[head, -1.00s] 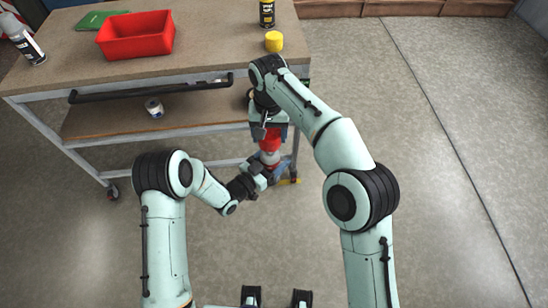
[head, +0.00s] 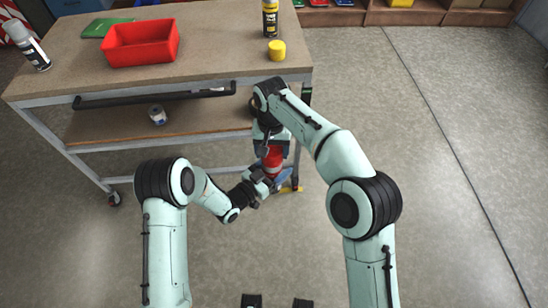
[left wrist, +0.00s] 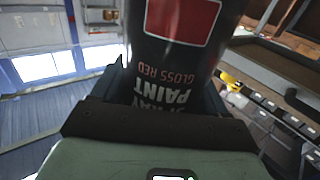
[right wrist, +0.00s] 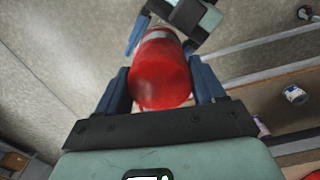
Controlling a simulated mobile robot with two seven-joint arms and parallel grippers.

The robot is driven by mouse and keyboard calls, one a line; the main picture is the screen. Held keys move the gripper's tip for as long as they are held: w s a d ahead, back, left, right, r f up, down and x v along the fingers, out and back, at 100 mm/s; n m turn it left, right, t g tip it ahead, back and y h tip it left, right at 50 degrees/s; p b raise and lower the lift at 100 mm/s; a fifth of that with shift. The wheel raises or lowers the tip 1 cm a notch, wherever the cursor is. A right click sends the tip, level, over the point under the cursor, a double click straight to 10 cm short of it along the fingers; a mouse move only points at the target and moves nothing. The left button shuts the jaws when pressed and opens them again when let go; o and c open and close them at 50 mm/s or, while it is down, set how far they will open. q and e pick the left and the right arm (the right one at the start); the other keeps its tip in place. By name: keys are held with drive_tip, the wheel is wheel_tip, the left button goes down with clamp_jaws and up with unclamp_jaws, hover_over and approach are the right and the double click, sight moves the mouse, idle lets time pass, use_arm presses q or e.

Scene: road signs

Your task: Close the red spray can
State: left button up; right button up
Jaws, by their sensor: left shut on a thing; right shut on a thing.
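The red spray can (left wrist: 170,50) is dark with a red square and the words "GLOSS RED" and "PAINT". My left gripper (head: 264,181) is shut on its body in front of the workbench. My right gripper (head: 272,146) is above, shut on the red cap (right wrist: 160,78), which sits between its blue fingers. Red also shows between the two grippers in the head view (head: 272,160). In the right wrist view, the cap lines up with a pale band of the can beyond it. The contact between cap and can is hidden, so I cannot tell how far it is seated.
The workbench (head: 215,70) carries a red bin (head: 141,44), a green booklet (head: 107,27), a white-and-black can (head: 30,45), a black-and-yellow can (head: 270,18) and a yellow cap (head: 276,50). A small white-and-blue item (head: 157,115) lies on the lower shelf. The floor at right is clear.

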drive_tip(key=shift+f, duration=0.1)
drive_tip(key=shift+f, duration=0.85)
drive_tip(key=shift+f, duration=0.6)
drive_tip(key=o, duration=1.1)
drive_tip(key=shift+c, duration=0.2)
wheel_tip(320, 180, up, 12)
drive_tip(key=shift+w, duration=0.1)
